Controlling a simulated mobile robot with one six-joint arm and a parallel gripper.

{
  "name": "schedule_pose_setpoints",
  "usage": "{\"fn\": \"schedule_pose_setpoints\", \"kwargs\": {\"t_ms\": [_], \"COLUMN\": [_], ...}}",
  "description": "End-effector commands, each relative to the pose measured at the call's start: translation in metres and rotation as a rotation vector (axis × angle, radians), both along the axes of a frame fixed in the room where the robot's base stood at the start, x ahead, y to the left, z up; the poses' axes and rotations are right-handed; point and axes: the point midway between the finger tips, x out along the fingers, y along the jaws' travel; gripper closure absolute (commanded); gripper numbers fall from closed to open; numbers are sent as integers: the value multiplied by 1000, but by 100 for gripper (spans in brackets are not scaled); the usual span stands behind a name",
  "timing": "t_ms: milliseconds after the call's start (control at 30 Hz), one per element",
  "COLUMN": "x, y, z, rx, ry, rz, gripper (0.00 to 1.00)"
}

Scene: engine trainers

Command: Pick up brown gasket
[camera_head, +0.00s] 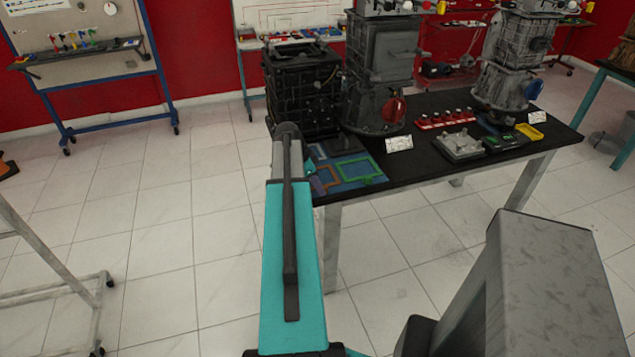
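A brown gasket (327,186) lies on a blue mat (345,185) at the near left corner of the black table. It looks like a thin flat frame, and my arm stands close to its left side. A green gasket (376,179) lies to its right on the same mat. My teal and grey arm reaches up the middle of the view toward this corner. My gripper cannot be made out; the arm hides the space beyond it.
The black table (425,172) carries a dark engine (300,88), grey engines (380,70), red parts (445,118), a grey plate (459,146) and a yellow tray (530,131). A blue-framed stand (105,122) is at left.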

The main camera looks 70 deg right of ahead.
Motion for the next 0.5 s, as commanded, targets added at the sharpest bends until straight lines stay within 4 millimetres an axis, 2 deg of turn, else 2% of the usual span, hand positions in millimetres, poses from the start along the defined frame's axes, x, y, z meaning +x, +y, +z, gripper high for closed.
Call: {"fn": "schedule_pose_setpoints", "kwargs": {"t_ms": [200,500], "x": [-3,-3], "y": [-2,-2], "z": [-10,-11], "rx": [0,0], "ry": [0,0], "rz": [1,1], "gripper": [66,66]}}
